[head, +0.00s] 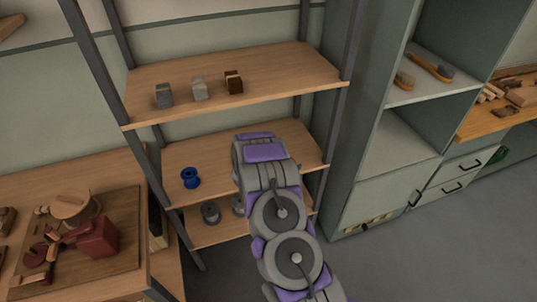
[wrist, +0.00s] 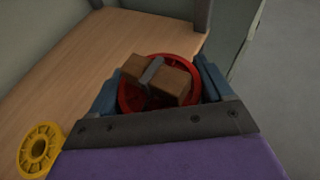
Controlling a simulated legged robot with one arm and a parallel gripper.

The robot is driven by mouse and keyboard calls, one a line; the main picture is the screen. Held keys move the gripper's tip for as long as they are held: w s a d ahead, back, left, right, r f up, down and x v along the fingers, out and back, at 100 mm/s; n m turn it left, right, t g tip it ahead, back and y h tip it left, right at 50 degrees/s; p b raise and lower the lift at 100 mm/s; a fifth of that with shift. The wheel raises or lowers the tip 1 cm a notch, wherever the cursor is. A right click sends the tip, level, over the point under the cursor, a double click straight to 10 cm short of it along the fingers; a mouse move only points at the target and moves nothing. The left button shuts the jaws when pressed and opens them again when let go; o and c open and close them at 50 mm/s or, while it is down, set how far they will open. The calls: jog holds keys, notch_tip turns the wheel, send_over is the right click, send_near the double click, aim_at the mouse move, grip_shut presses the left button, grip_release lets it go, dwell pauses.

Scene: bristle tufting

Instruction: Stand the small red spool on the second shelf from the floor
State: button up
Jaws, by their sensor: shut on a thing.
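My gripper (wrist: 165,85) reaches in over the middle shelf, its blue fingers shut on a red spool. In the wrist view the red spool (wrist: 128,98) shows as a round, spoked flange between the fingers. A brown block with a grey band (wrist: 172,82) covers part of it; I cannot tell whether they touch. The middle shelf (head: 205,152), second up of the three boards in view, also shows in the wrist view (wrist: 70,70). I cannot tell whether the spool touches the board. In the head view my arm hides the fingers and the red spool.
A yellow spool (wrist: 40,148) lies left of my gripper. A blue spool (head: 190,178) stands at the middle shelf's left. The top shelf (head: 290,78) carries three small banded blocks (head: 200,90). A grey spool (head: 211,212) stands on the bottom shelf. A shelf post (wrist: 201,15) rises beyond the fingers.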

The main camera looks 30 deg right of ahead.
jog(key=w, duration=0.1)
jog(key=w+d, duration=0.1)
jog(key=w, duration=0.2)
jog(key=shift+d, duration=0.3)
jog(key=w+d, duration=0.2)
jog(key=w+d+b, duration=0.1)
jog(key=w+d, duration=0.1)
jog(key=w+d+f, duration=0.1)
jog(key=w+d, duration=0.1)
jog(key=shift+w+d+f+b, duration=0.1)
jog(key=shift+w+d+b, duration=0.1)
jog(key=shift+b, duration=0.1)
jog(key=shift+w+d, duration=0.1)
jog(key=shift+w, duration=0.4)
jog(key=f, duration=0.2)
jog(key=d+f+b, duration=0.1)
jog(key=f, duration=0.1)
jog(key=shift+a+r, duration=0.2)
jog(key=shift+a, duration=0.15)
jog(key=o, duration=0.8)
jog(key=shift+o, duration=1)
jog(key=shift+d+f, duration=0.15)
jog(key=shift+d, duration=0.15)
